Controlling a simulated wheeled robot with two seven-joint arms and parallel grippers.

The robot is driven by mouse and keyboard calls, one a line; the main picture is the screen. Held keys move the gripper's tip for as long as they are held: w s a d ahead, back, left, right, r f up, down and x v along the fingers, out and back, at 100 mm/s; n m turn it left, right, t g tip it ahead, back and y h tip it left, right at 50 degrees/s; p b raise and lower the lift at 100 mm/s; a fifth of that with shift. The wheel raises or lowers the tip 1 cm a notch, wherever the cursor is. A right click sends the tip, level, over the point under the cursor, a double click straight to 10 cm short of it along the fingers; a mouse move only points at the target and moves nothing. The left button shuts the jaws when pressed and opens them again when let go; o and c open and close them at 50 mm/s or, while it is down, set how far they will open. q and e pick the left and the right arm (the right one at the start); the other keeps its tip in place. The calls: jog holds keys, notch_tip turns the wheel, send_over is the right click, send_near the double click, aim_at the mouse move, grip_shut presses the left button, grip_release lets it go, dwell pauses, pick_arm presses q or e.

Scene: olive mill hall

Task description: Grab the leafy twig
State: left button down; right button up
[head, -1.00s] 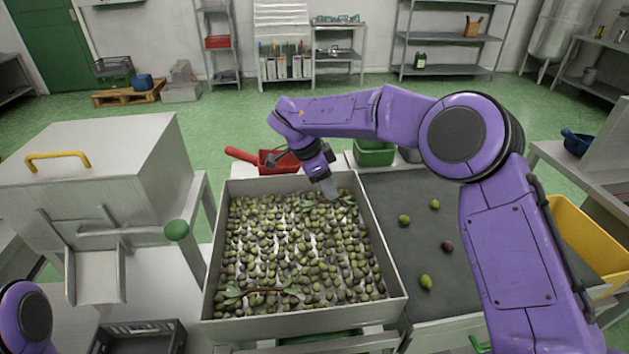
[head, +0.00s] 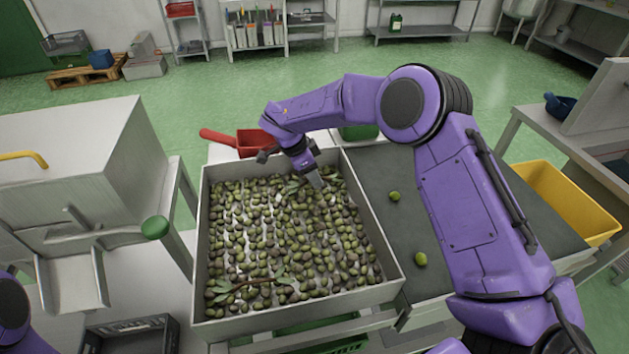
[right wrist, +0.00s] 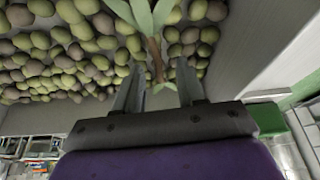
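A leafy twig (right wrist: 154,52) lies on the olives at the far end of the shallow metal tray (head: 300,316). In the right wrist view its brown stem runs between the two fingers of my right gripper (right wrist: 157,80), with its green leaves beyond the fingertips. The right gripper is open, with a gap on each side of the stem. In the head view, the right gripper (head: 316,181) points down at the far end of the tray and partly hides this twig. A second leafy twig (head: 250,284) lies near the tray's front left. My left gripper is out of view.
A red scoop (head: 252,142) lies behind the tray. A dark belt (head: 375,190) with loose olives (head: 420,259) runs along its right side, with a yellow bin (head: 565,200) beyond. A black crate (head: 130,337) is front left.

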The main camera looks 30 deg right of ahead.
jog(key=shift+d+f, duration=0.1)
jog(key=shift+f, duration=0.05)
grip_shut()
